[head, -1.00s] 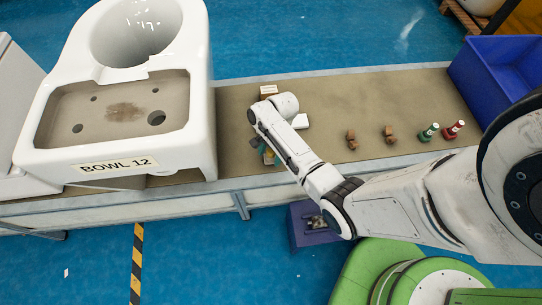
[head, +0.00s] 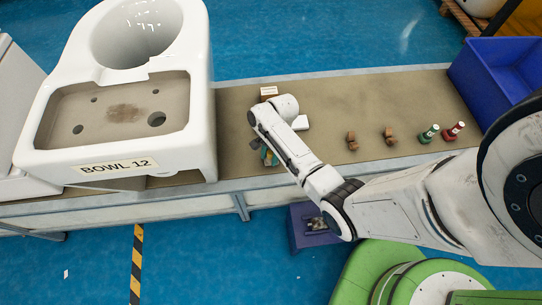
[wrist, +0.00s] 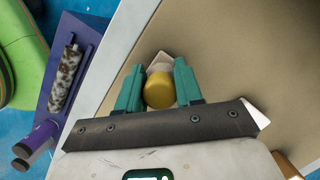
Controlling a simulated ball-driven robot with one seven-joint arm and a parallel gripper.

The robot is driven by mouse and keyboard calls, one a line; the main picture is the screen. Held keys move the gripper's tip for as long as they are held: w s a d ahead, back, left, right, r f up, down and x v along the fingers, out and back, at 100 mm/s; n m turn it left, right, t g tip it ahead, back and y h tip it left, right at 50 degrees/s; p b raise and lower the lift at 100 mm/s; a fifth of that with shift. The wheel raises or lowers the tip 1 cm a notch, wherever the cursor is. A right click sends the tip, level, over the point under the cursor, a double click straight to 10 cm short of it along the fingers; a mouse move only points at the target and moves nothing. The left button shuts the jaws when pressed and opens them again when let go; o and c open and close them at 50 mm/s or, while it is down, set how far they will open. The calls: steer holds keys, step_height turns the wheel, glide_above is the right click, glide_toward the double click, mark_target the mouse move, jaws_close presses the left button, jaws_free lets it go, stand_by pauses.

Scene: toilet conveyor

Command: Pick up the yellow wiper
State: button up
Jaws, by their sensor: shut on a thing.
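The yellow wiper (wrist: 160,90) shows in the wrist view as a rounded yellow end between the two teal fingers. A pale part shows just beyond it; I cannot tell whether it belongs to the wiper. My gripper (wrist: 159,82) is shut on the wiper, with one finger on each side. In the head view my gripper (head: 268,155) is low over the front edge of the conveyor, right of the toilet bowl. My arm hides most of the wiper there, and I cannot tell whether it is clear of the belt.
The conveyor (head: 340,105) carries a white toilet bowl (head: 190,100) at left. A purple box (head: 305,235) is below.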

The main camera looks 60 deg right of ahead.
mark_target(270, 154)
steer(key=shift+r, duration=0.15)
steer(key=shift+r, duration=0.25)
step_height(270, 154, up, 2)
steer(key=shift+r+p, duration=0.15)
steer(key=shift+p, duration=0.4)
steer(key=s+d+r+p, duration=0.2)
steer(key=s+r, duration=0.8)
steer(key=s, duration=0.3)
steer(key=shift+s+d+p, duration=0.35)
steer(key=shift+d, duration=0.05)
